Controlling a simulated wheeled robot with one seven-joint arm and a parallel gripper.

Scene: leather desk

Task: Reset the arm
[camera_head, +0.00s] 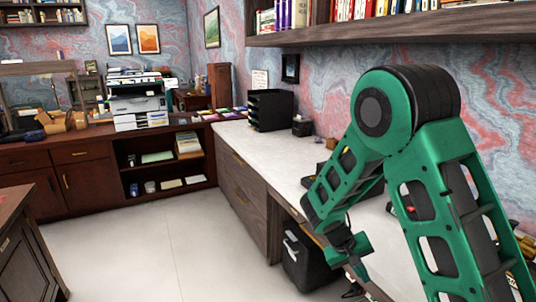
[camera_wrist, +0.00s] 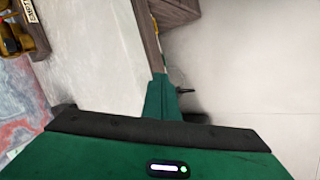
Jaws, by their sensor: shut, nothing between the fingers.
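My green arm (camera_head: 355,165) is bent, with its elbow high on the right of the head view and its forearm reaching down to the left. My gripper (camera_head: 352,248) hangs at the front edge of the white-topped desk (camera_head: 240,138), above the dark bin. It is shut and holds nothing. In the wrist view, a green part of my gripper (camera_wrist: 162,98) stands out beyond the green and black wrist body, over the desk edge and the pale floor.
A black bin (camera_head: 303,258) stands on the floor below my gripper. A black letter tray (camera_head: 270,110) stands on the desk behind the arm. A bookshelf (camera_head: 390,30) overhangs the desk. A printer (camera_head: 138,103) stands on the far cabinet. The floor (camera_head: 150,240) at left is clear.

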